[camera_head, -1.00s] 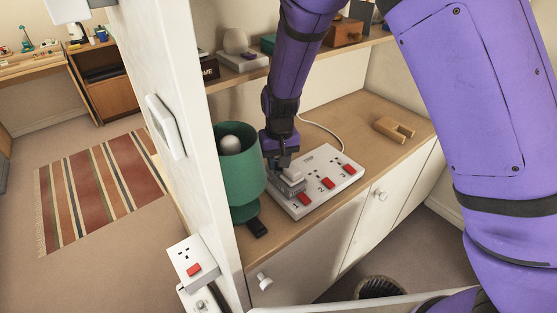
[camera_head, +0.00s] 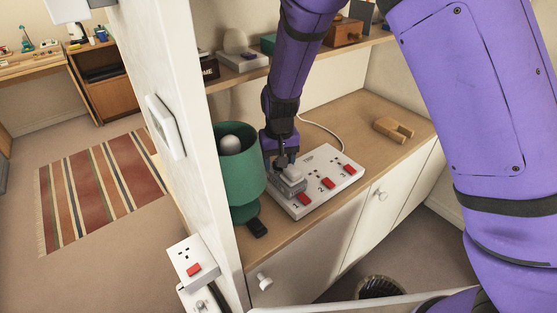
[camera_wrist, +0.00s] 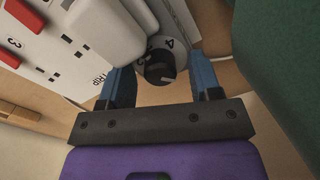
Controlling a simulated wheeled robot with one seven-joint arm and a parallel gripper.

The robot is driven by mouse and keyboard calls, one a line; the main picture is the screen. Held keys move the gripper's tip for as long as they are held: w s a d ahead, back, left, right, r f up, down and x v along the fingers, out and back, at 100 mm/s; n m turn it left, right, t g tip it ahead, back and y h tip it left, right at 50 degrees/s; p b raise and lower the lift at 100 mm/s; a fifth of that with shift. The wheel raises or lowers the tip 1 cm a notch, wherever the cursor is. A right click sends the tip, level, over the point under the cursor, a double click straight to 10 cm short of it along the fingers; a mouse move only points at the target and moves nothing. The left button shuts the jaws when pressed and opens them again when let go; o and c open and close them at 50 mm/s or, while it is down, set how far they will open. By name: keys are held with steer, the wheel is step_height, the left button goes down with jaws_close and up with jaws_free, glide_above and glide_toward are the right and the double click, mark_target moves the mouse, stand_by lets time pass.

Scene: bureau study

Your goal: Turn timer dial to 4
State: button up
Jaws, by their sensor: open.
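The timer, a grey plug-in block (camera_head: 292,184), sits in the near left end of the white power strip (camera_head: 325,180). Its dark round dial (camera_wrist: 158,67) shows in the wrist view on a pale face, with a printed "4" (camera_wrist: 169,43) at its upper right. A small light mark shows on the dial's lower right edge, away from the "4". My gripper (camera_wrist: 162,80) is open, with one blue finger on each side of the dial. I cannot tell whether the fingers touch it. In the head view my gripper (camera_head: 281,163) is at the timer and hides its dial.
A green lamp (camera_head: 240,170) stands close left of the timer, with a small black object (camera_head: 257,228) in front. A wooden clamp-like piece (camera_head: 393,129) lies at the back right of the cabinet top. A shelf (camera_head: 350,50) runs above, and a white wall edge stands at left.

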step_height(320, 180, up, 11)
stand_by(0.5)
steer(key=shift+f, duration=0.15)
